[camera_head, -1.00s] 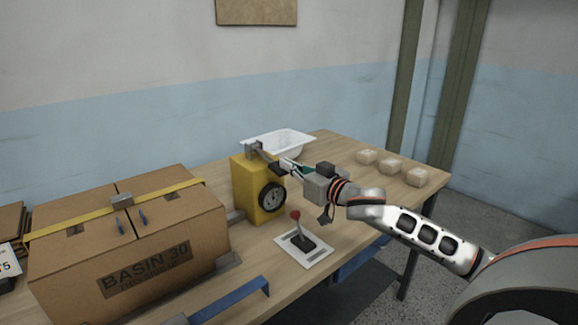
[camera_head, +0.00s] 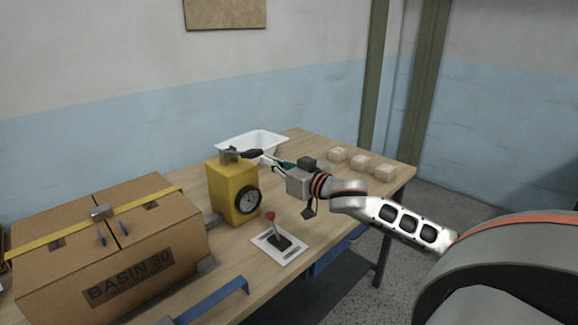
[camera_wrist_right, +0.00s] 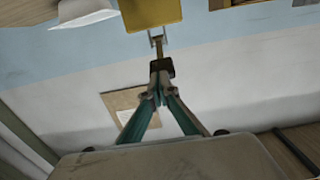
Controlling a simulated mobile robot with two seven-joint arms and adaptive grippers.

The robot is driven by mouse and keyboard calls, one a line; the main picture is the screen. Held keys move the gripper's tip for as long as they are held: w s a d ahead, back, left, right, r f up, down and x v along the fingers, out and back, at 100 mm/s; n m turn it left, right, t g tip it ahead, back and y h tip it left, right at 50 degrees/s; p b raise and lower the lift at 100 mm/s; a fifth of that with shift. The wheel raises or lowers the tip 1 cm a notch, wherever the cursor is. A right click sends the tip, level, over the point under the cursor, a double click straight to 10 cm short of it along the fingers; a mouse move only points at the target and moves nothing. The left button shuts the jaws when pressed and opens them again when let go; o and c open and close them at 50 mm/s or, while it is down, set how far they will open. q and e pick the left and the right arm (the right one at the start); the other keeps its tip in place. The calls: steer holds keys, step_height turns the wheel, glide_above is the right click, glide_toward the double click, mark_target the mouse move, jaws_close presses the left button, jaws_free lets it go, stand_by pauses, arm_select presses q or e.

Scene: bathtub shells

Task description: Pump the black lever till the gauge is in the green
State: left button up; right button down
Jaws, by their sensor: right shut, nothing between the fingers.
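A yellow box (camera_head: 226,192) stands on the table, with a round dark gauge (camera_head: 248,199) on its face. Its needle is too small to read. A black lever (camera_head: 246,154) is hinged on top of the box and sticks out to the right, about level. My right gripper (camera_head: 262,158) is shut and empty, with its fingertips at the lever's outer end. In the right wrist view the fingertips (camera_wrist_right: 157,96) overlap the black grip (camera_wrist_right: 161,67); I cannot tell whether they touch. The yellow box shows at the top there (camera_wrist_right: 150,12). My left gripper is not in view.
A red-knobbed lever (camera_head: 270,217) stands on a white plate in front of the box. A strapped carton (camera_head: 150,265) is at left, a white basin (camera_head: 254,140) behind. Several small blocks (camera_head: 360,163) lie at right. A blue bar (camera_head: 212,301) is at the front.

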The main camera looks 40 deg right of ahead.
steer(key=s, duration=0.7)
steer(key=shift+d+r, duration=0.35)
stand_by(2.3)
steer(key=s+a+f+n+g+h, duration=0.1)
steer(key=s+f+g+h, duration=0.3)
steer(key=f, duration=0.6)
steer(key=s+a+f+n+g, duration=0.15)
steer(key=s+f, duration=0.35)
steer(key=f, duration=0.6)
steer(key=s+a+f+n+g+h, duration=0.1)
steer(key=s+a+f+n+g, duration=0.15)
steer(key=s+f, duration=0.35)
steer(key=s+a+f+n+g+h, duration=0.1)
steer(key=s+a+f+g, duration=0.25)
steer(key=s, duration=0.45)
steer(key=w+a+f+m+t+y, duration=0.2)
steer(key=a+f+t+y, duration=0.2)
steer(key=a+f, duration=0.9)
steer(key=a+y, duration=0.3)
steer(key=shift+a+f+m, duration=0.3)
steer(key=shift+a+f, duration=0.1)
steer(key=shift+t, duration=0.25)
